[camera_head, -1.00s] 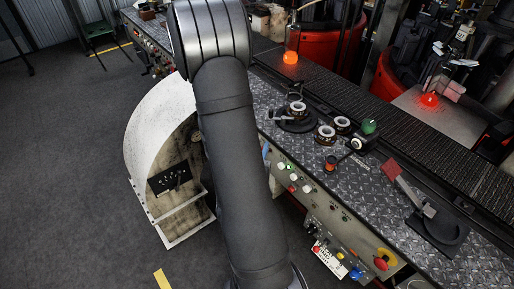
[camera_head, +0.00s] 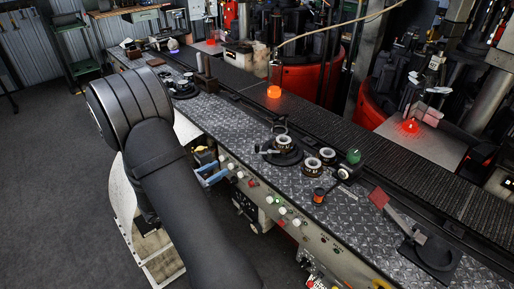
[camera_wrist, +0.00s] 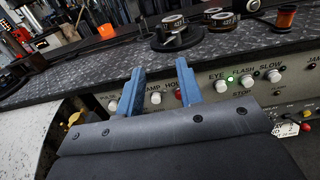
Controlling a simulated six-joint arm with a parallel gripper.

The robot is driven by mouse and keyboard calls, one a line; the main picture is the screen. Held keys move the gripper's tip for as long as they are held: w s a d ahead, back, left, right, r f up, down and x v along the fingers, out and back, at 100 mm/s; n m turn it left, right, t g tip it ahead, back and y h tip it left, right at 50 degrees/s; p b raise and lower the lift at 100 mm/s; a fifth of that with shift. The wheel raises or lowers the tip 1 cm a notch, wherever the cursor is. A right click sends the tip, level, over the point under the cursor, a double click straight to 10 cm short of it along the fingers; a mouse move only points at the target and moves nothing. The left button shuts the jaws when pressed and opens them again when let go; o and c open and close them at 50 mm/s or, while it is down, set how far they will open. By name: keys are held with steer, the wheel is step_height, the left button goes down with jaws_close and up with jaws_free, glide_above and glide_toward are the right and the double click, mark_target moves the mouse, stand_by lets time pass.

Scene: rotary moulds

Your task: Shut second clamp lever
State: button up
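A lever with a red flat handle (camera_head: 379,197) rises at a slant from a black base (camera_head: 431,252) at the right of the bench. Another round black base (camera_head: 285,157) with a pale ring and a small dark handle sits mid-bench; it also shows in the wrist view (camera_wrist: 177,40). A third round black fixture (camera_head: 184,91) stands farther left. I cannot tell which is the second clamp lever. My gripper (camera_wrist: 159,68) shows two blue fingers spread apart, empty, in front of the bench's control panel. In the head view my arm hides it.
The bench top (camera_head: 232,128) is patterned metal with a dark conveyor (camera_head: 330,130) behind. Two loose rings (camera_head: 320,160), a green-knobbed lever (camera_head: 353,157) and an orange spool (camera_head: 318,196) stand mid-bench. Knobs line the front panel (camera_wrist: 245,80). Red machines stand behind.

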mark_target(257, 152)
steer(key=x, duration=1.7)
steer(key=shift+w+d+f, duration=0.1)
steer(key=shift+d+f, duration=0.05)
jaws_close()
